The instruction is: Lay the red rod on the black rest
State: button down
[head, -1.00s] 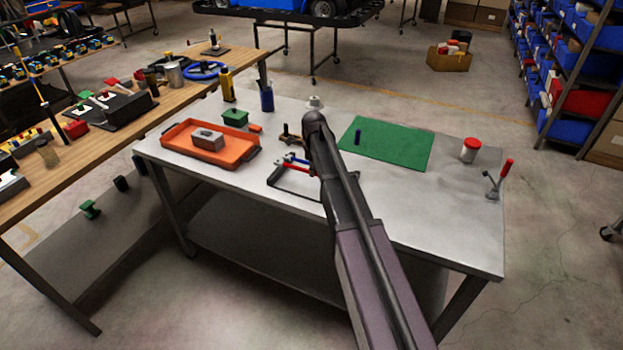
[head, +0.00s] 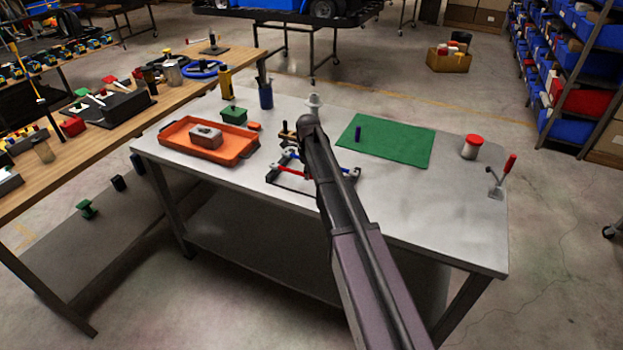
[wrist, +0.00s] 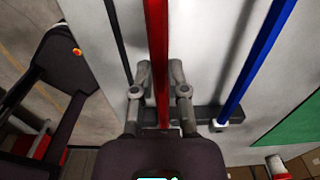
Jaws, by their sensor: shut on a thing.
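The red rod (wrist: 158,45) runs down the middle of the wrist view, and my gripper (wrist: 160,80) is shut on it. The black rest (wrist: 203,115) is below, with the rod's near part over its crossbar; I cannot tell whether they touch. A blue rod (wrist: 252,70) lies across the rest to the right, apart from the red one. In the head view my arm hides the middle of the rest (head: 290,184) and most of my gripper.
The grey table also holds an orange tray (head: 245,157) with a grey block, a green mat (head: 405,145) with a dark blue peg, a red-lidded can (head: 471,147) and a red-handled clamp (head: 503,177). The front right of the table is clear.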

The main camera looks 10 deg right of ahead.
jog(key=shift+f, duration=0.4)
jog(key=c, duration=0.6)
grip_release()
jog(key=shift+c, duration=0.2)
jog(key=shift+r, duration=0.2)
notch_tip(320, 180, up, 12)
jog(key=p, duration=1.2)
